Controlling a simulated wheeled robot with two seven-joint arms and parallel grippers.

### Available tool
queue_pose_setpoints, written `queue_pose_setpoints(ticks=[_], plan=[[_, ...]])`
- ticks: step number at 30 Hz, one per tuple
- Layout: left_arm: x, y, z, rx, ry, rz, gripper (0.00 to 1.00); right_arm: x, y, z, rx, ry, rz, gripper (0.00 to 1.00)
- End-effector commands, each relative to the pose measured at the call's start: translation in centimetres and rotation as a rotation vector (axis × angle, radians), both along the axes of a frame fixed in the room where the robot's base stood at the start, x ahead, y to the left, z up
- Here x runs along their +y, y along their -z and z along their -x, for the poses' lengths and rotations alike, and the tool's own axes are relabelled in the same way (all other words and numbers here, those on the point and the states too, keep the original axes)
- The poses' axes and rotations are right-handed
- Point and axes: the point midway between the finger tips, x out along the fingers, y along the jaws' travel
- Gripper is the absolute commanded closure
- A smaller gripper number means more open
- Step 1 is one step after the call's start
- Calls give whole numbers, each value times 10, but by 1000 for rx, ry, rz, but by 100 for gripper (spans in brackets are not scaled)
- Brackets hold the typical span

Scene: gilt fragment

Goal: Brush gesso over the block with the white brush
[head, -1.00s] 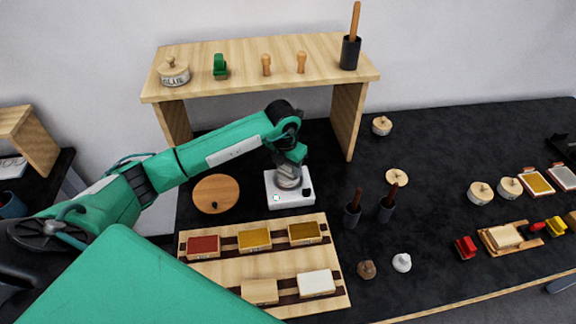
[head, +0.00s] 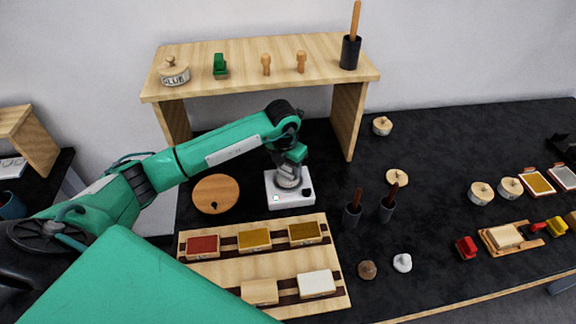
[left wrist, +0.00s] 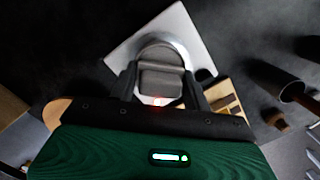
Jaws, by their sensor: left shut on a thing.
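My left gripper (head: 289,170) is shut on a grey metal piece (head: 288,182) at a white square appliance (head: 290,201). In the left wrist view its fingers (left wrist: 160,84) stand on both sides of the metal piece (left wrist: 160,56); I cannot tell whether it is lifted. A pale block (head: 505,236) sits on a wooden holder at the right. A white-topped block (head: 317,283) lies in the wooden rack (head: 210,270). I cannot pick out a white brush for sure; a small white knobbed thing (head: 402,262) stands near the front. My right gripper is not in view.
Two dark cups with brown handles (head: 352,215) stand right of the appliance. A round wooden board (head: 215,193) lies left of it. A wooden shelf (head: 250,50) spans behind. A red tool (head: 466,247) is beside the block holder.

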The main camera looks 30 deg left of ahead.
Motion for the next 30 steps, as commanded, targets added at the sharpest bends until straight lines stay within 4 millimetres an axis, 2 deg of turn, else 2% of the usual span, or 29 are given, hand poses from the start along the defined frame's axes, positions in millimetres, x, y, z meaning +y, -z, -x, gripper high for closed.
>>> queue_pose_setpoints(ticks=[8,30], plan=[[0,-3,1,4,1,-1,70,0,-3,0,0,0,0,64],[0,-64,0,1,1,0,70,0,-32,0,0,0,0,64]])
